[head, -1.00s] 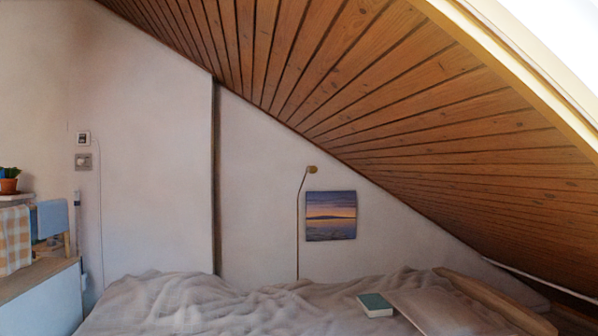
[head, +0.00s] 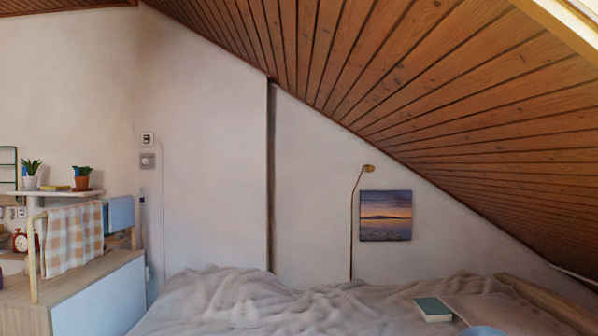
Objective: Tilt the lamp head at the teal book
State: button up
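The lamp is a thin brass gooseneck stem (head: 351,225) rising from behind the bed against the white wall. Its small gold lamp head (head: 369,169) sits at the top of the curve, pointing to the right, just above a sunset picture. The teal book (head: 433,309) lies flat on the rumpled bedding at the lower right, below and to the right of the lamp. My gripper is not in view.
The bed (head: 240,300) with grey-beige covers fills the lower middle. A wooden cabinet (head: 98,300) with a checked cloth (head: 72,240) stands at the left. A sunset picture (head: 386,215) hangs beside the lamp. The plank ceiling (head: 440,100) slopes down rightward.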

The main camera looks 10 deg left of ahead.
aim_at(366, 168)
jog(key=u, duration=0.15)
jog(key=i, duration=1.65)
